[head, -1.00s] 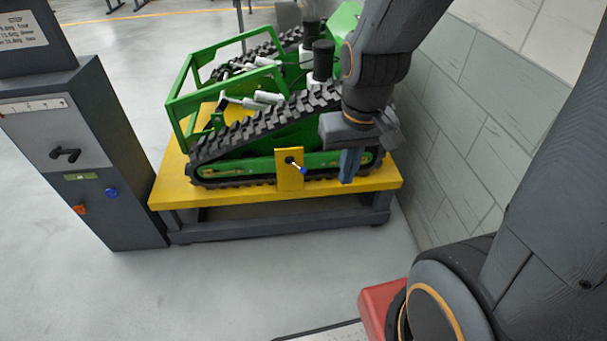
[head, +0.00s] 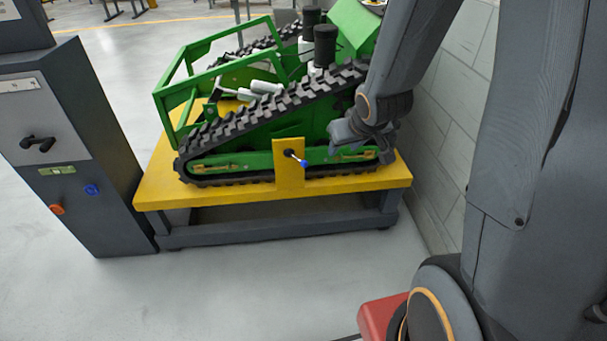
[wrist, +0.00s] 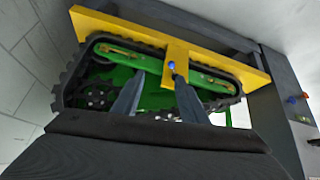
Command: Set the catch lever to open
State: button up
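The catch lever is a short rod with a blue tip (head: 303,163) on an upright yellow plate (head: 289,180) at the side of the green tracked carrier (head: 230,163). It slants from its dark pivot down to the right in the head view. In the wrist view the blue tip (wrist: 171,65) shows just beyond the end of one finger. My gripper (wrist: 160,76) is open and empty, its two fingers apart and pointing towards the plate. In the head view it is right of the lever, its fingertips hard to make out. I see no contact with the lever.
The carrier stands on a yellow-topped bench (head: 230,197) with dark legs. A dark control cabinet (head: 95,205) with knobs stands at the left. A grey block wall (head: 440,150) rises close on the right. The floor in front of the bench is clear.

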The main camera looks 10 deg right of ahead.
jog(key=w+f+n+t+y+b, duration=0.1)
jog(key=w+f+t+y+b, duration=0.25)
jog(key=w+f+b, duration=0.95)
jog(key=t+y+b, duration=0.5)
jog(key=y+b, duration=0.1)
jog(key=b, duration=0.6)
send_near(307, 165)
jog(key=x, duration=0.4)
jog(key=shift+n+h, duration=0.25)
jog(key=shift+n, duration=0.15)
jog(key=shift+b+x, duration=0.8)
jog(key=shift+x, duration=2.85)
jog(key=shift+r, duration=0.1)
jog(key=shift+c, duration=0.4)
jog(key=shift+s, duration=0.1)
grip_shut()
